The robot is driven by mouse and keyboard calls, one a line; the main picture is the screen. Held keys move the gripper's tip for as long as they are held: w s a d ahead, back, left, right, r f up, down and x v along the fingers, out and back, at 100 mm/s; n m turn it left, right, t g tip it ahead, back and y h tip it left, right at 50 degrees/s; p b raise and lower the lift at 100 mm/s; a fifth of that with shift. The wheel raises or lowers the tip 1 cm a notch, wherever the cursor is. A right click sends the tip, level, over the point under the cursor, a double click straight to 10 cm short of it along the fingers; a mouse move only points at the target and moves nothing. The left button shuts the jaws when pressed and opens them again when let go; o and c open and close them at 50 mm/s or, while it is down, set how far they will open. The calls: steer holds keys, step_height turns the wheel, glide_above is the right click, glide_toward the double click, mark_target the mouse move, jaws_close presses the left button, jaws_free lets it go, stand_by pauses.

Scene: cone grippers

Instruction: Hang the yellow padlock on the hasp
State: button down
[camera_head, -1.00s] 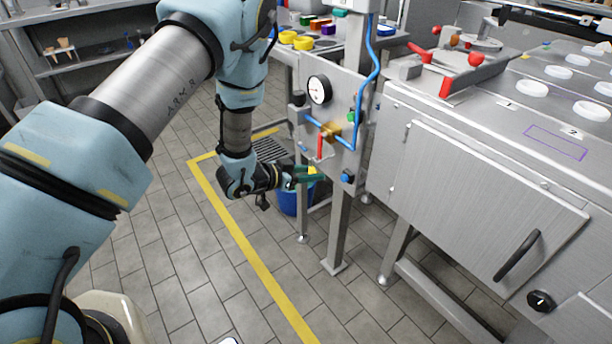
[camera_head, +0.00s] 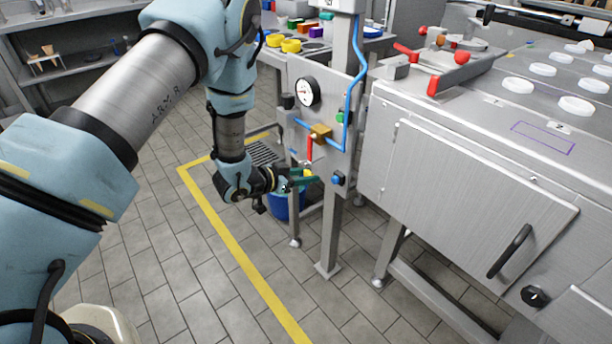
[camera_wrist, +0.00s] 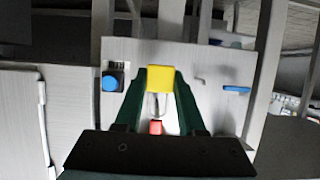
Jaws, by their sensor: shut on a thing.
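The yellow padlock (camera_wrist: 161,80) is held between the green fingertips of my gripper (camera_wrist: 160,84), with its metal shackle pointing down in the wrist view. In the head view the padlock (camera_head: 308,173) is a small yellow patch at the tips of my gripper (camera_head: 304,178), in front of the lower part of the grey panel (camera_head: 330,98). A small grey pin (camera_wrist: 199,79) shows on the panel, right of the padlock in the wrist view. I cannot tell whether it is the hasp, or whether the padlock touches the panel.
A red lever (camera_head: 310,147) on a brass valve (camera_head: 320,131) sits just above my gripper. A blue button (camera_head: 338,179) is right of it. A blue bucket (camera_head: 285,205) stands below. A steel cabinet (camera_head: 470,190) fills the right side. The tiled floor at left is open.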

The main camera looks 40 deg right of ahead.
steer(key=shift+c, duration=2.1)
jaws_free()
steer(key=v, duration=1)
steer(key=shift+a+r+b, duration=0.15)
steer(key=shift+a+b, duration=0.25)
